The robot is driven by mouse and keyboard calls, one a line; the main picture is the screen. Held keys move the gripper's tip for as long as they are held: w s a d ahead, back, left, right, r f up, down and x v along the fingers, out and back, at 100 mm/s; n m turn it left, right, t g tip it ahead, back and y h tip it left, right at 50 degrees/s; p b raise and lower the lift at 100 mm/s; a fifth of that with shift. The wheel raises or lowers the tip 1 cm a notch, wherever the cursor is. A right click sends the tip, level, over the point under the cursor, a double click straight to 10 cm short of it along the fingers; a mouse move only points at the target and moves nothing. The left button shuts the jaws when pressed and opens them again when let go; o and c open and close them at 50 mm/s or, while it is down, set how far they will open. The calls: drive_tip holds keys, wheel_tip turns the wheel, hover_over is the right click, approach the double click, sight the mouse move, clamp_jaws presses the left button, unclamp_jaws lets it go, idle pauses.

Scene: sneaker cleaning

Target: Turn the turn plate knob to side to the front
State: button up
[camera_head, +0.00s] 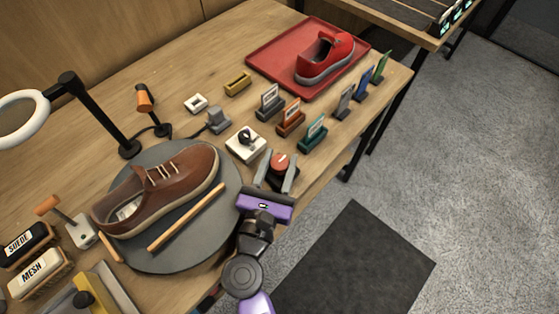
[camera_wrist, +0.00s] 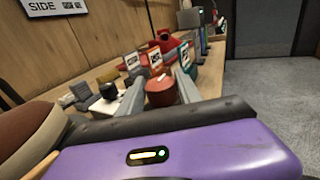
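A round grey turn plate (camera_head: 205,240) lies on the wooden table with a brown shoe (camera_head: 155,192) on it. A round red-topped knob (camera_head: 281,160) stands near the table's front edge, right of the plate; it also shows in the wrist view (camera_wrist: 160,92). A black knob on a white base (camera_head: 247,139) stands left of it. Neither knob's setting is legible, and I cannot tell which turns the plate. My gripper (camera_head: 279,165) is open, its two fingers on either side of the red knob. Contact with it cannot be told. In the wrist view the fingers (camera_wrist: 160,86) flank the knob.
Small upright cards in coloured holders (camera_head: 291,118) stand just behind the knobs. A red tray (camera_head: 265,62) with a red shoe is at the back. A wall sign (camera_wrist: 55,6) reads SIDE. A wooden stick (camera_head: 187,217) lies along the plate.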

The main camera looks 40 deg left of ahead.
sight(278, 172)
drive_tip(key=shift+o, duration=1.3)
drive_tip(key=b+v, duration=0.1)
drive_tip(key=v, duration=0.6)
drive_tip(key=shift+s+d, duration=0.15)
drive_tip(key=shift+s, duration=0.2)
drive_tip(key=shift+d, duration=0.1)
